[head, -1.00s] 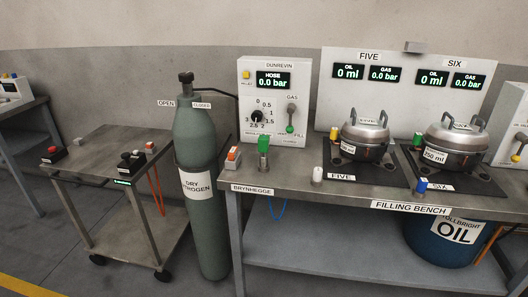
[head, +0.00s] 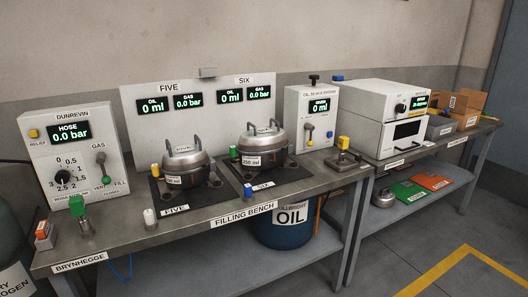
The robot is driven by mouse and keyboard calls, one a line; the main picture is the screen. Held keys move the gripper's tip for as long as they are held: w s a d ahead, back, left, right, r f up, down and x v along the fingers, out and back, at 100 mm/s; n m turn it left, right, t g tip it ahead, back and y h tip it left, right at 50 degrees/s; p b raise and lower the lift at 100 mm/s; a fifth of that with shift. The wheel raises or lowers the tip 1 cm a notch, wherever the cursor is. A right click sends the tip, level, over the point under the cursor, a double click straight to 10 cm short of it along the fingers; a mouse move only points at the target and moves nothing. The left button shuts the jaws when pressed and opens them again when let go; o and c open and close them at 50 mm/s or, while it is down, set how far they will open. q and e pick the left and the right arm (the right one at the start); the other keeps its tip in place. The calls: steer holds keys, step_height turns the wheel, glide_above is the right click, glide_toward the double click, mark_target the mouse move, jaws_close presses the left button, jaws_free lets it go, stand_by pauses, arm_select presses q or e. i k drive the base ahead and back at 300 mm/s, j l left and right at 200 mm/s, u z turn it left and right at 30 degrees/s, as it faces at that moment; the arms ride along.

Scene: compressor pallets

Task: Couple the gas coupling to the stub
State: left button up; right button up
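A green coupling-like piece (head: 78,207) stands upright on a small metal base at the left of the filling bench, in front of the panel marked DUNREVIN; I take it as the gas coupling. Compressor FIVE (head: 188,163) and compressor SIX (head: 263,147) are domed metal pots on dark pallets. A green-topped piece (head: 233,152) is at the left of SIX and a yellow-topped piece (head: 154,170) at the left of FIVE. A white-topped piece (head: 150,217) and a blue-topped piece (head: 248,190) stand in front. Which is the stub, I cannot tell. Neither gripper is in view.
The DUNREVIN panel (head: 78,150) reads hose 0.0 bar. The display board (head: 127,115) reads 0 ml and 0.0 bar for both. An oil panel (head: 310,112) and a white oven-like box (head: 385,115) stand right. A blue oil drum (head: 285,232) is under the bench.

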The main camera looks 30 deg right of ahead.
mark_target(78, 206)
steer(key=i+j+z, duration=0.25)
steer(key=i, duration=0.25)
steer(key=i+j+z, duration=0.2)
steer(key=i, duration=0.3)
steer(key=j, duration=0.1)
